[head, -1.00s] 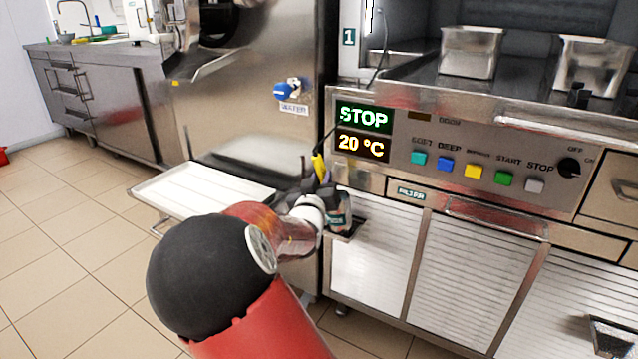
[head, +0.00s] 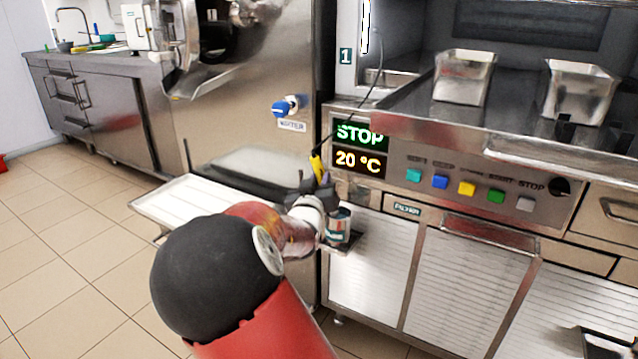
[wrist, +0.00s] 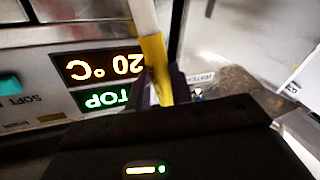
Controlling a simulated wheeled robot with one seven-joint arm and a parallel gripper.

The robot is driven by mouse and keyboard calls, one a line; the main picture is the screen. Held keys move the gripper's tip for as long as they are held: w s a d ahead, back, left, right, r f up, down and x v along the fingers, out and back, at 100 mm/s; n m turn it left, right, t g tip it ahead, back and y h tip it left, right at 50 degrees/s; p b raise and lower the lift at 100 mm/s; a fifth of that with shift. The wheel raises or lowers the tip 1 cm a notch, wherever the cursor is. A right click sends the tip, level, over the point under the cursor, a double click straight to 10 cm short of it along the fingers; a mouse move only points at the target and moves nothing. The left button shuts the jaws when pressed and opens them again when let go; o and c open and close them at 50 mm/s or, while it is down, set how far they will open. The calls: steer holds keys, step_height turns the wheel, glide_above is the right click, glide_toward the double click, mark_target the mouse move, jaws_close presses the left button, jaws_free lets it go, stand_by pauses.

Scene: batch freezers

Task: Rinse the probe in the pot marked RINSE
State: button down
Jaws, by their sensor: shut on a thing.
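My gripper (head: 318,186) is shut on the probe's yellow handle (head: 316,166), close in front of the freezer panel's left edge. In the wrist view the yellow handle (wrist: 157,68) stands between the dark fingers, with a pale length continuing from it to the top edge. A thin dark cable (head: 352,118) runs from the handle up towards the chamber. A small metal pot (head: 339,225) with a teal label sits on a little bracket just right of my wrist. Its label is too small to read. The probe's tip is hidden, so I cannot tell whether it is in the pot.
The panel shows STOP and 20 °C on its display (head: 360,148), with coloured buttons (head: 467,188) to the right. A white tray (head: 165,205) juts out left of my arm. A blue WATER knob (head: 283,109) is behind. Two metal pans (head: 464,78) stand on the upper shelf.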

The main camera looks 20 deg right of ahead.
mark_target(318, 161)
step_height(318, 161, up, 3)
steer(key=shift+r+p, duration=0.15)
steer(key=shift+p, duration=1)
steer(key=shift+r+p, duration=0.3)
steer(key=shift+r, duration=0.9)
steer(key=shift+f, duration=0.15)
